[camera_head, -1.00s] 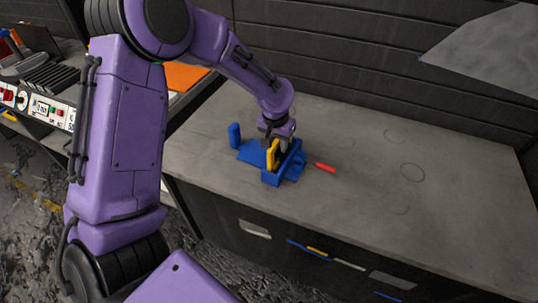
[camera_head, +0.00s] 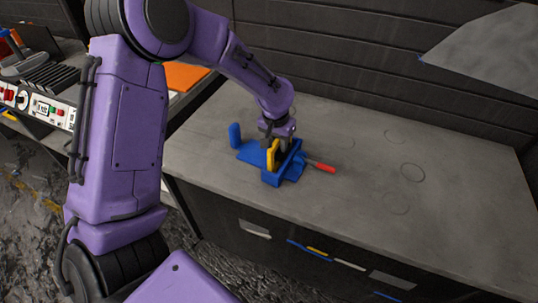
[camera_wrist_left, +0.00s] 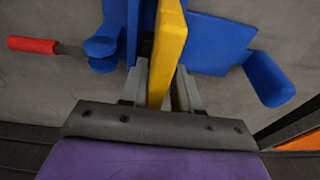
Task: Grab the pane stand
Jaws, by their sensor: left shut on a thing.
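The pane stand (camera_head: 252,152) is a blue holder on the grey worktop, with a flat base, an upright post at its left end and a raised block at its right. A yellow upright plate (camera_head: 272,156) stands in it. My left gripper (camera_head: 279,143) points down at the stand. In the left wrist view its two grey fingers (camera_wrist_left: 162,85) are shut on the yellow plate (camera_wrist_left: 168,45), one on each side. The blue base (camera_wrist_left: 218,40) lies beyond. The fingertips are partly hidden in the head view. My right gripper is not in view.
A red-handled tool (camera_head: 320,166) lies just right of the stand and shows at left in the left wrist view (camera_wrist_left: 32,45). The right part of the worktop (camera_head: 440,200) is clear. A grey sheet (camera_head: 490,55) hangs at upper right.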

